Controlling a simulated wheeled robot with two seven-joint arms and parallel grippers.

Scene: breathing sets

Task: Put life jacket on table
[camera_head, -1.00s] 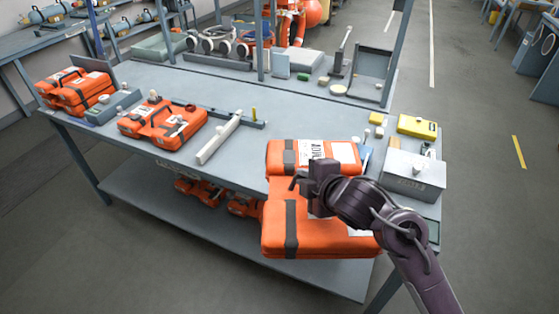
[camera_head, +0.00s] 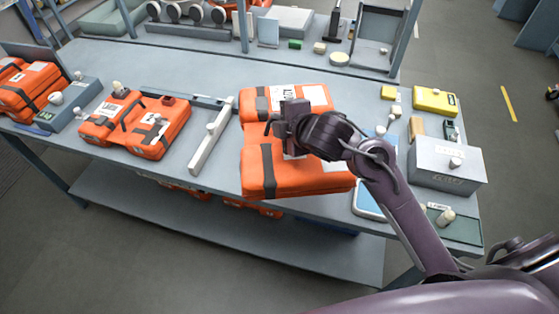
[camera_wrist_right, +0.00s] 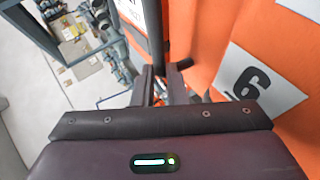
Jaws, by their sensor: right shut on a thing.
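An orange life jacket (camera_head: 262,168) with dark straps and white labels is at the front right part of the grey table (camera_head: 345,98). My right gripper (camera_head: 288,125) is shut on the life jacket at its middle, near a dark strap. In the right wrist view the orange fabric (camera_wrist_right: 215,45) fills the right side, and the fingers (camera_wrist_right: 160,80) close around a dark strap. The jacket appears over the tabletop; whether its underside touches the table is hidden. My left gripper is not in view.
Two more orange life jackets (camera_head: 140,125) (camera_head: 28,88) lie on the table to the left. A white bar (camera_head: 211,138) lies beside the held jacket. A grey box (camera_head: 446,164), a yellow case (camera_head: 435,100) and small items stand to the right. More orange items are on the lower shelf.

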